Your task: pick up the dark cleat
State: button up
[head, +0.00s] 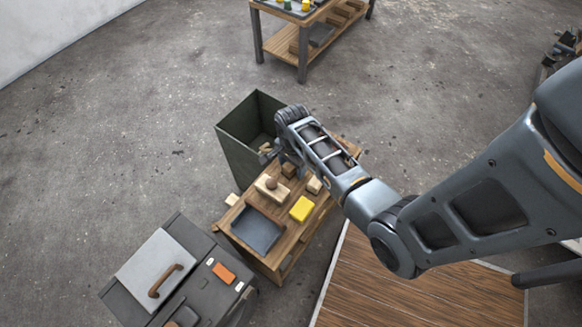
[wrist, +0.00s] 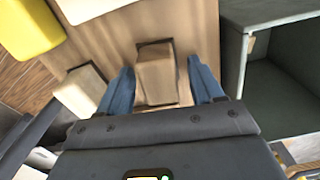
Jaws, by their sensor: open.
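The dark cleat appears to be the small brown block (head: 289,170) on the wooden bench, just below my gripper (head: 284,154) in the head view. In the wrist view, the brown block (wrist: 156,73) lies between the two blue fingers of my gripper (wrist: 161,66), with a gap on each side. The fingers are open and do not visibly touch it. The block's lower end is close to the gripper body. How far the fingertips are above the bench top I cannot tell.
The bench (head: 240,213) also bears a dark tray (head: 255,230), a yellow block (head: 301,208), a pale block with a brown knob (head: 264,190) and another pale block (head: 313,185). An open dark green bin (head: 238,155) stands behind. A grey case (head: 152,262) is at lower left.

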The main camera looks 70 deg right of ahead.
jog(key=c, duration=1.1)
jog(key=shift+o, duration=0.2)
jog(key=shift+r, duration=0.55)
jog(key=r, duration=0.2)
jog(key=r+p, duration=0.1)
jog(key=r, duration=0.1)
jog(key=shift+s+d, duration=0.35)
jog(key=shift+s, duration=0.05)
jog(key=s+d+r+p, duration=0.1)
jog(key=s+d+r, duration=0.5)
jog(key=s, duration=0.2)
jog(key=shift+s+d, duration=0.15)
jog(key=shift+d, duration=0.15)
